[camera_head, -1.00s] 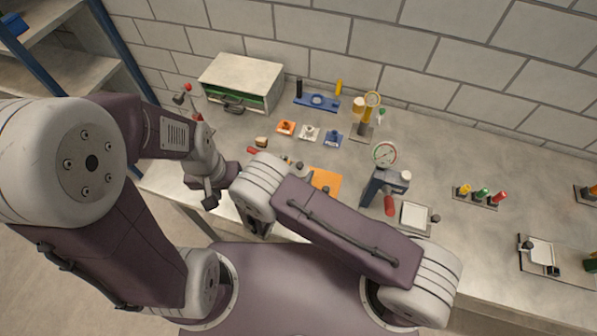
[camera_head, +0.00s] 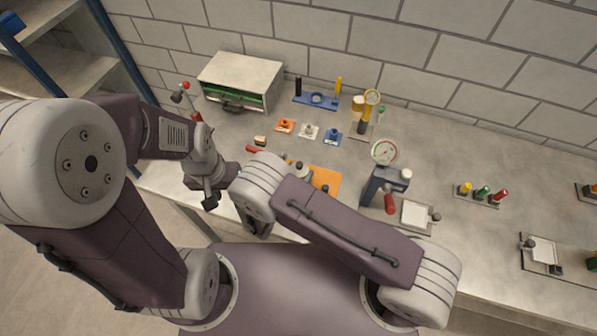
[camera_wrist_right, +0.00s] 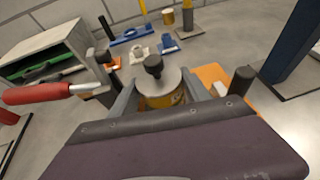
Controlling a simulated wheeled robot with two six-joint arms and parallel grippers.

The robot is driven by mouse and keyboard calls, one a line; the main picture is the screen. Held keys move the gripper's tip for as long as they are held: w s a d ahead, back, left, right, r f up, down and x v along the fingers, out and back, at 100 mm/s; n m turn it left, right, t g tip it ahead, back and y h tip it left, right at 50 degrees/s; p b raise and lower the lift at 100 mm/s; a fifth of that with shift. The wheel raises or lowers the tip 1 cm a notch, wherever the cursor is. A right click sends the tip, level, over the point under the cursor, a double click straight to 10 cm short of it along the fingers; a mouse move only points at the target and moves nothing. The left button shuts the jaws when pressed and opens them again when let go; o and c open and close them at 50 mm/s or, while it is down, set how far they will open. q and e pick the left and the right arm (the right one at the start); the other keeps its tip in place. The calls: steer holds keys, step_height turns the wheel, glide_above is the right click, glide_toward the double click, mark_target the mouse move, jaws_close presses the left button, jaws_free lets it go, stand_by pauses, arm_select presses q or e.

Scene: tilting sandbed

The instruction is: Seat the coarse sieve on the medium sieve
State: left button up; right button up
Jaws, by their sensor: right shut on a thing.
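In the right wrist view, my right gripper (camera_wrist_right: 160,97) is shut on a round piece (camera_wrist_right: 166,99) with a yellow side, a pale grey top and a black knob. It may be the coarse sieve, but I cannot tell for sure. Its pale top (camera_head: 303,169) also shows in the head view, beside the orange mat (camera_head: 327,178). What is directly under it is hidden, so I cannot make out the medium sieve or any contact. My right arm covers most of its gripper in the head view. My left gripper (camera_head: 211,198) hangs near the bench's front edge; its jaws are unclear.
A red handle (camera_wrist_right: 38,93) on a metal rod is close left of my right gripper. A black post (camera_wrist_right: 243,79) stands to the right. Behind are small orange, white and blue stands (camera_head: 333,137) and a grey box (camera_head: 241,79). A dial gauge (camera_head: 384,151) stands to the right.

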steer(key=shift+f, duration=0.15)
steer(key=o, duration=1.3)
steer(key=shift+o, duration=0.8)
steer(key=shift+s+d, duration=0.1)
